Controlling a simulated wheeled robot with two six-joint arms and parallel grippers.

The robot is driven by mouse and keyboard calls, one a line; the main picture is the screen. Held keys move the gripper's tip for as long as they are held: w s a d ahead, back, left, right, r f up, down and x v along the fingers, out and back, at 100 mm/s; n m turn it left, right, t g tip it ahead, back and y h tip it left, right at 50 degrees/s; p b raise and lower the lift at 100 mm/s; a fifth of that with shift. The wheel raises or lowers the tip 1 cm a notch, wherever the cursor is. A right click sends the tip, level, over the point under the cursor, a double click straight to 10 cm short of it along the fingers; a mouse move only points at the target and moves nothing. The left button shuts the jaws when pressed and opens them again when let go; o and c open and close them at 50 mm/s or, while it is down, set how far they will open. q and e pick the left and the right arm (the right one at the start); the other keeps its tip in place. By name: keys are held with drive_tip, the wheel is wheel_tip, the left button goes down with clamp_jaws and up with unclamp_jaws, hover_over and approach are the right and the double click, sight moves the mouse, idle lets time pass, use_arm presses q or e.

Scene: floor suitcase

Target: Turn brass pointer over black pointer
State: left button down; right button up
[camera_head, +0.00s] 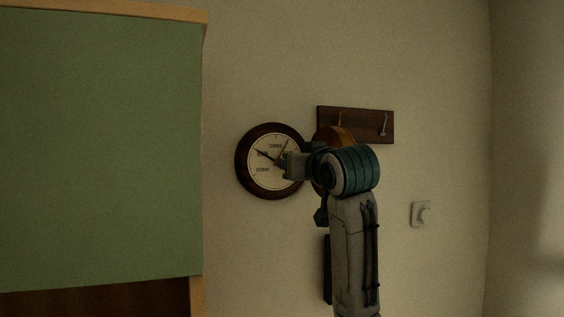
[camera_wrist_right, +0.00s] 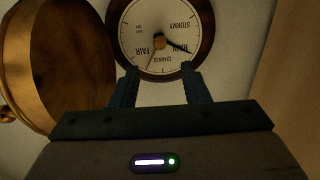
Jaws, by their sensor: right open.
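The round barometer (camera_head: 241,161) has a dark wooden rim and a cream dial, and hangs on the wall. Its black pointer (camera_head: 263,154) points up-left at RAIN; in the right wrist view the black pointer (camera_wrist_right: 178,45) appears upside down, pointing lower right. The thin brass pointer (camera_head: 285,146) points up-right, between CHANGE and FAIR; it also shows in the right wrist view (camera_wrist_right: 153,59). My right gripper (camera_wrist_right: 159,71) is open and empty, its fingertips at the dial's edge in that view. In the head view my right gripper (camera_head: 287,165) covers the dial's right part. My left gripper is not in view.
A dark wooden hook rack (camera_head: 360,122) is right of the barometer. A round copper-coloured vessel (camera_wrist_right: 38,60) hangs close beside my right gripper. A wall switch (camera_head: 420,214) is farther right. A green panel (camera_head: 100,150) with a wooden frame fills the left.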

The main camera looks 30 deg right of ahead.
drive_tip(key=p+x, duration=0.4)
drive_tip(key=x, duration=0.5)
drive_tip(key=shift+w, duration=0.35)
drive_tip(key=shift+f, duration=0.1)
clamp_jaws()
